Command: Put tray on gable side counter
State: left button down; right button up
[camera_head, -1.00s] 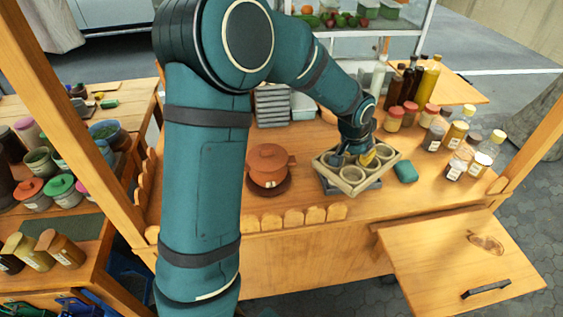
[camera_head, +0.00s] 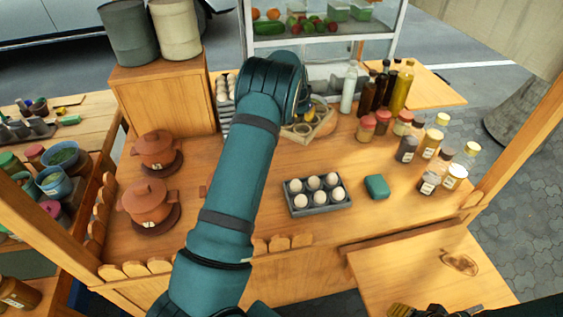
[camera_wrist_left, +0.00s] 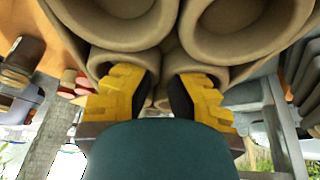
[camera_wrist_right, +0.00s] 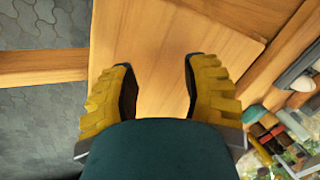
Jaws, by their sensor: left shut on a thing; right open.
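The beige tray (camera_head: 326,126) with round cups is at the back of the stall counter, partly hidden behind my left arm. My left gripper (camera_head: 309,116) is at this tray. In the left wrist view its yellow fingers (camera_wrist_left: 160,95) are shut on the tray's wall between the large round cups (camera_wrist_left: 215,50). I cannot tell whether the tray touches the counter. My right gripper (camera_wrist_right: 158,85) is open and empty above a wooden side board (camera_wrist_right: 155,50); its yellow part shows at the bottom edge of the head view (camera_head: 400,310). Another wooden side board (camera_head: 430,88) is at the back right.
A grey egg tray (camera_head: 318,205) with several eggs and a green block (camera_head: 376,187) stand mid-counter. Jars (camera_head: 407,148) and bottles (camera_head: 384,88) line the right side. Clay pots (camera_head: 148,203) stand left. A glass case (camera_head: 330,45) is behind. The front-right board (camera_head: 425,265) is largely bare.

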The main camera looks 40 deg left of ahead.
aim_at(302, 154)
pick_arm(q)
notch_tip(302, 154, down, 16)
jog(key=shift+w+f, duration=0.1)
pick_arm(e)
jog(key=shift+f, duration=0.2)
jog(key=shift+f, duration=0.15)
pick_arm(q)
jog(key=c, duration=1.1)
grip_release()
jog(key=shift+f, duration=0.1)
jog(key=shift+r, duration=0.45)
pick_arm(e)
jog(key=shift+r, duration=0.2)
pick_arm(q)
jog(key=v, duration=1.1)
jog(key=shift+s+r, duration=0.2)
jog(key=shift+r, duration=0.05)
pick_arm(e)
jog(key=shift+r, duration=0.25)
